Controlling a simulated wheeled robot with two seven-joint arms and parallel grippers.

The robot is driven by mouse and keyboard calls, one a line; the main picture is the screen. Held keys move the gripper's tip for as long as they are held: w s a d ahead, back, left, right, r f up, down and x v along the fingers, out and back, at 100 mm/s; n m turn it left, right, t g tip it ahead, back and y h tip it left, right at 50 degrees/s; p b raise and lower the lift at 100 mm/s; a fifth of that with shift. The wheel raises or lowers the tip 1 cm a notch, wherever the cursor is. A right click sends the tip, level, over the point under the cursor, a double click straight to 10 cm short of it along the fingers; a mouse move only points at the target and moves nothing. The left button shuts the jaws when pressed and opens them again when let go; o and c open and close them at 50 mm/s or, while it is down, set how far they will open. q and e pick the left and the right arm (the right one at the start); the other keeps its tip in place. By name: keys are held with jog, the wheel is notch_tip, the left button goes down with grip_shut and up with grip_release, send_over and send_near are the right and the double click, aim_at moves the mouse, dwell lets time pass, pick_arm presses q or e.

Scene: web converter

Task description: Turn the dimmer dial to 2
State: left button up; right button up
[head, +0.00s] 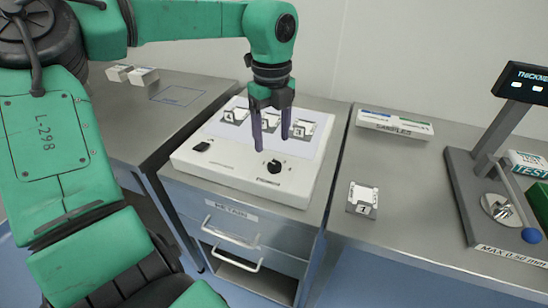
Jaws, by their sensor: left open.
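The dimmer dial (274,166) is a small black knob on the front right of a white light box (228,175). A label below it is too small to read surely, and I cannot tell the dial's setting. My left gripper (270,145) points down over the box, its two dark fingers apart, with nothing seen between them. The fingertips are just above and about the dial in the picture; I cannot tell whether they touch it. My right gripper is not in view.
Several small labelled blocks (302,129) sit on the box's panel, behind the fingers. A block marked 7 (362,199) stands on the right bench. A samples tray (394,124) and a thickness gauge (462,180) are farther right. A black switch (201,147) is on the box's left.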

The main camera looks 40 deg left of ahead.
aim_at(274, 163)
pick_arm(q)
jog(key=f, duration=0.4)
jog(key=w+f, duration=0.1)
jog(key=f, duration=0.1)
jog(key=shift+f+p, duration=0.25)
jog(key=shift+p, duration=0.05)
jog(key=shift+s+f, duration=0.25)
jog(key=shift+f, duration=0.25)
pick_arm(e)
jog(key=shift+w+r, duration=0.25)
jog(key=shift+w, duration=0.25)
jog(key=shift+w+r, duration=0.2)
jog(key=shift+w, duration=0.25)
pick_arm(q)
jog(key=shift+w, duration=0.1)
grip_shut()
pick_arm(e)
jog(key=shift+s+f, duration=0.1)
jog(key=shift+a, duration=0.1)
